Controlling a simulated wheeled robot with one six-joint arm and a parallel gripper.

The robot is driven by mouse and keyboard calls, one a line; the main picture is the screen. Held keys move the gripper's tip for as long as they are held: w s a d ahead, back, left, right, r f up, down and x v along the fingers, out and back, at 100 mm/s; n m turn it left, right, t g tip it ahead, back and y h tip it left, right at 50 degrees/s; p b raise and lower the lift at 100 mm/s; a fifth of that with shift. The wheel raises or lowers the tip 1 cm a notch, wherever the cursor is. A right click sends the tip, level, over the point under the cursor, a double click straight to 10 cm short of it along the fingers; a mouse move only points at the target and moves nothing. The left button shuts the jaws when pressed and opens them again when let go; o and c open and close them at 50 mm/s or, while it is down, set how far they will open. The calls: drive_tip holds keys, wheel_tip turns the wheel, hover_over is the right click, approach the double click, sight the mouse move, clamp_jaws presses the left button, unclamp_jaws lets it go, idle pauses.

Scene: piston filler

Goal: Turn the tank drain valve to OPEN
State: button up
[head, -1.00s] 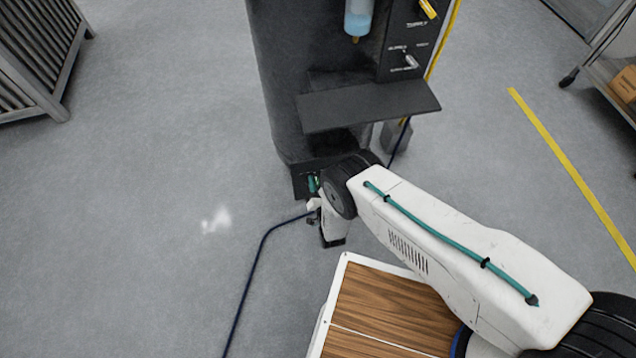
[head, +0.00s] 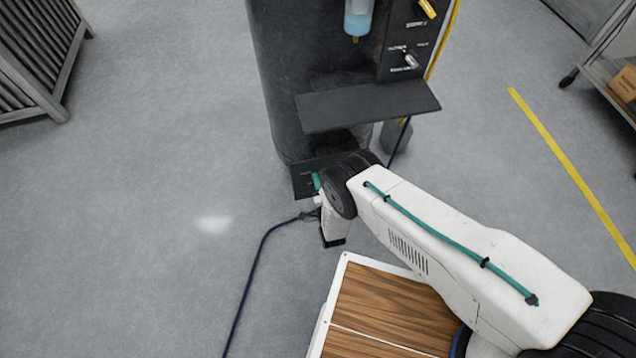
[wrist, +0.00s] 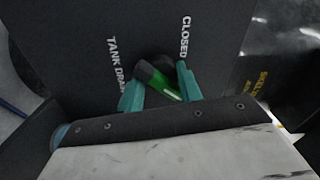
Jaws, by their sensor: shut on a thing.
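The tank drain valve has a green handle (wrist: 160,82) on a dark pivot, low on the dark panel (wrist: 75,50) in the wrist view. White "TANK DRAIN" lettering is left of the pivot and "CLOSED" is above right; no OPEN label is readable. The handle slants down and right in that picture. My gripper (wrist: 159,86) has its teal fingers on either side of the handle and is shut on it. In the head view my gripper (head: 317,183) is at the machine's low front plate, and my wrist mostly hides the valve.
A dark shelf (head: 365,105) juts from the machine above my wrist. A dark blue cable (head: 258,255) runs over the floor at left. A slatted rack (head: 40,60) is at far left and a cart (head: 605,75) at far right.

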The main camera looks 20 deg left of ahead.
drive_tip(key=shift+m, duration=0.5)
drive_tip(key=shift+d, duration=0.1)
drive_tip(key=o, duration=1)
drive_tip(key=v, duration=0.7)
drive_tip(key=shift+s+d, duration=0.15)
drive_tip(key=shift+s, duration=0.25)
